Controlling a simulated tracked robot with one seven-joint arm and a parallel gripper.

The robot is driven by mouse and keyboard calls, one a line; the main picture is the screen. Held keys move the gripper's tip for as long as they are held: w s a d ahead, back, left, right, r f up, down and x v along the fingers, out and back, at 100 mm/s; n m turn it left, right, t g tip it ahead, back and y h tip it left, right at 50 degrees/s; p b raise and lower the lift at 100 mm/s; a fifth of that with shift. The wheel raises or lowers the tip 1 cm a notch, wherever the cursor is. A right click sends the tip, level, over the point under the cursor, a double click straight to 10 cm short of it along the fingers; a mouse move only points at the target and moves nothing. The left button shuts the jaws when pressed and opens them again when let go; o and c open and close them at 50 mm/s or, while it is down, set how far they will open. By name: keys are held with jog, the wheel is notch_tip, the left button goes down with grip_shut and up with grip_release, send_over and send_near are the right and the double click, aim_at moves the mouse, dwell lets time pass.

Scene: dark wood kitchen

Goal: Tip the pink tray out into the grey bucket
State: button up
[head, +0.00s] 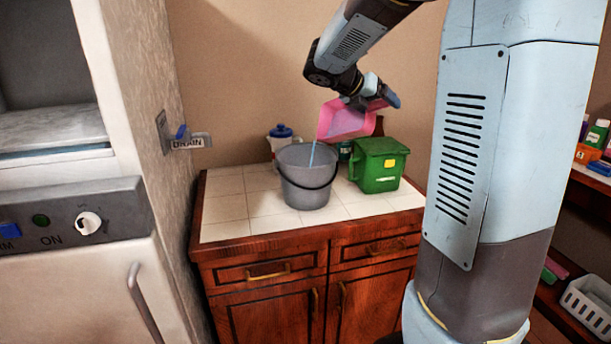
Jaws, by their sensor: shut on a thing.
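The pink tray (345,121) is held in the air above the tiled counter, tilted steeply with its low side to the left. A thin pale blue stream (312,154) runs down from its left edge into the mouth of the grey bucket (308,188). The bucket stands upright on the counter with its dark handle hanging at the front. My gripper (376,101) is shut on the tray's right side. Its fingertips are partly hidden by the tray and the wrist. The inside of the bucket is mostly out of sight.
A drain valve (187,141) juts from the left wall. The counter front (240,228) is clear. Right shelves hold bottles (597,133) and a white basket (590,305).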

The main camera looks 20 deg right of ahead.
jog(key=shift+s+a+r+h, duration=0.15)
jog(key=shift+a+r+h, duration=0.25)
jog(key=shift+a+h, duration=0.15)
jog(key=shift+s+a+f+t+h, duration=0.2)
jog(key=shift+a+h, duration=0.2)
jog(key=shift+a, duration=0.2)
jog(key=shift+s+a+f+t+h, duration=0.1)
jog(key=shift+a+t+h, duration=0.1)
jog(key=shift+a+h, duration=0.25)
jog(key=d+y, duration=0.2)
jog(key=d, duration=0.1)
jog(key=shift+w+r+g, duration=0.2)
jog(key=shift+w+g, duration=0.1)
jog(key=shift+w, duration=0.05)
jog(key=shift+w+d+f+g+y, duration=0.3)
jog(key=shift+d+f+y, duration=0.5)
jog(key=shift+y, duration=0.1)
jog(key=w+d+f+g+y+b, duration=0.2)
jog(key=w+d+f+y+b, duration=0.1)
jog(key=d+f+y+b, duration=0.4)
jog(key=shift+d+f+g+y, duration=0.3)
jog(key=shift+d+f+y, duration=1.3)
jog(key=shift+d, duration=1.2)
